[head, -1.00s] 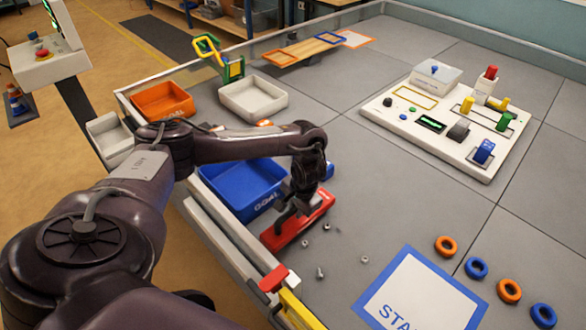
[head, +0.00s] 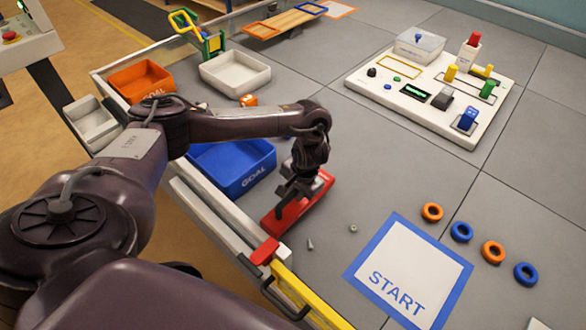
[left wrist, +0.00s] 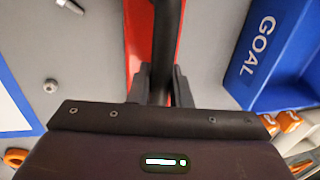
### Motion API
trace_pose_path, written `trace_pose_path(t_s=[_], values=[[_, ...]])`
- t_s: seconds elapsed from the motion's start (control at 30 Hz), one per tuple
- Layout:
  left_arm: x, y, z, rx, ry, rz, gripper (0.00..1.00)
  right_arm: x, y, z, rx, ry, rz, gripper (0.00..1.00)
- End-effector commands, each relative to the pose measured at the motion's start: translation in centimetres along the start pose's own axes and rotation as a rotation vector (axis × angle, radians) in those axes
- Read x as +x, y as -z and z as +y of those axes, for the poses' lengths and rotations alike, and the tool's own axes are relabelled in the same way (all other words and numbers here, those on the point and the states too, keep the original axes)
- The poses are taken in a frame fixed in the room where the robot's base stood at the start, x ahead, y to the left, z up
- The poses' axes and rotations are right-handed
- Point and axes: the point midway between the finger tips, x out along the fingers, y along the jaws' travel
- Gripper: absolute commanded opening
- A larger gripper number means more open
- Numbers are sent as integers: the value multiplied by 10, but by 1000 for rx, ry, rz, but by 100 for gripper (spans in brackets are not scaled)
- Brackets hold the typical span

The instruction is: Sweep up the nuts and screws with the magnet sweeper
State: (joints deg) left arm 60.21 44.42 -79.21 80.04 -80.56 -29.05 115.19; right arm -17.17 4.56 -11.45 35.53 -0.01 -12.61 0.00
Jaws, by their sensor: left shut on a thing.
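The magnet sweeper (head: 292,212) is a long red bar with a black upright handle. It lies low over the grey floor mat, beside the blue goal tray. My left gripper (head: 294,192) is shut on the sweeper's black handle (left wrist: 166,45), as the left wrist view shows. A screw (head: 310,244) lies just off the sweeper's near right side, and a nut (head: 353,228) lies farther right. The left wrist view also shows the screw (left wrist: 70,5) and the nut (left wrist: 50,86). The sweeper's underside is hidden. My right gripper is out of view.
The blue tray (head: 245,185) marked GOAL stands left of the sweeper by the border. A START sheet (head: 405,275) lies at right with several orange and blue rings beyond. A red and white piece (head: 265,252) and a yellow bar (head: 305,300) sit along the near border.

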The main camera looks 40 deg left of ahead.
Motion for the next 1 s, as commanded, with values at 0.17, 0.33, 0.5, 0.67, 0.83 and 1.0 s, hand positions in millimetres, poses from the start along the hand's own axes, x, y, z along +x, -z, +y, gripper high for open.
trace_pose_path(t_s=[0.17, 0.33, 0.5, 0.67, 0.83, 1.0], values=[[-2, 1, 9, 1, 0, 2, 0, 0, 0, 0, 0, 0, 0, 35], [-4, 1, 18, 1, -1, 2, 0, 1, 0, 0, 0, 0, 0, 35], [-6, 1, 25, 0, 0, 3, 0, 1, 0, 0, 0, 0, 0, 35], [-7, 1, 33, 1, 0, 2, 0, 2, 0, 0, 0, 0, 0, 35], [-9, 1, 41, 1, -1, 2, 0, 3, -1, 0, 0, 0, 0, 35], [-11, 1, 50, 1, -1, 3, 0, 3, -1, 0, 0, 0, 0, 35]])
